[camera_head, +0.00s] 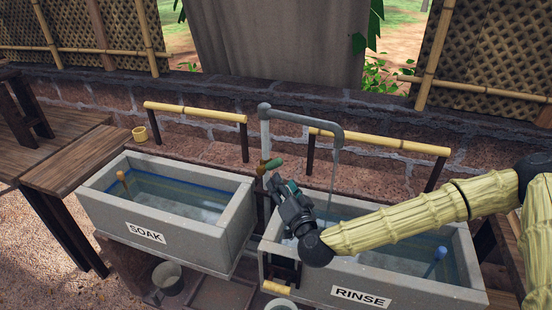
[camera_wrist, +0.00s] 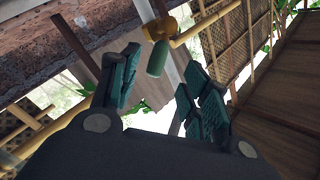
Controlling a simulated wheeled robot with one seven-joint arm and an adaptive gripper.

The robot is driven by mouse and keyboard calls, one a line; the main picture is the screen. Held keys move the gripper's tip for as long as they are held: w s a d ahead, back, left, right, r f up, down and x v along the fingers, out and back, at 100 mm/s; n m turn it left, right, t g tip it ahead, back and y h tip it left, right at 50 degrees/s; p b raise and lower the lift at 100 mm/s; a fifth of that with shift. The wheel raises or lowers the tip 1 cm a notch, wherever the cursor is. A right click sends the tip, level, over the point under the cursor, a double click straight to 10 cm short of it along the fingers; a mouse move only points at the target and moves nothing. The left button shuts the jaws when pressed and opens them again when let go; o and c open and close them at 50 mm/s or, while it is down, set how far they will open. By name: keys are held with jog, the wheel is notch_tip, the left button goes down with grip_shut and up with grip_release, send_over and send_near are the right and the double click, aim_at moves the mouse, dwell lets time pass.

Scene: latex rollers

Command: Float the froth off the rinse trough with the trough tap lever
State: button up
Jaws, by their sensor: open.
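The grey tap pipe (camera_head: 300,117) rises between the two troughs and arches right over the rinse trough (camera_head: 463,270). A thin pale stream hangs below its spout. The green tap lever (camera_head: 273,163) sits on the pipe's brass valve, just above my gripper (camera_head: 279,186). In the wrist view the lever (camera_wrist: 157,58) hangs below the brass valve (camera_wrist: 160,27), in the gap beyond the fingers. My gripper (camera_wrist: 158,82) is open and empty, apart from the lever as far as I can tell. My arm hides part of the rinse water; froth is hard to make out.
The soak trough (camera_head: 228,243) stands left, with an orange-brown peg inside. A blue peg (camera_head: 435,262) stands in the rinse trough. Bamboo rails (camera_head: 380,142) run behind both troughs before a brick wall. A bucket (camera_head: 168,278) sits below the soak trough.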

aim_at(274, 168)
jog(key=p+x, duration=0.2)
jog(key=x, duration=0.8)
jog(key=shift+w+d+p, duration=0.1)
jog(key=shift+w+p, duration=0.2)
jog(key=shift+r, duration=0.1)
grip_shut()
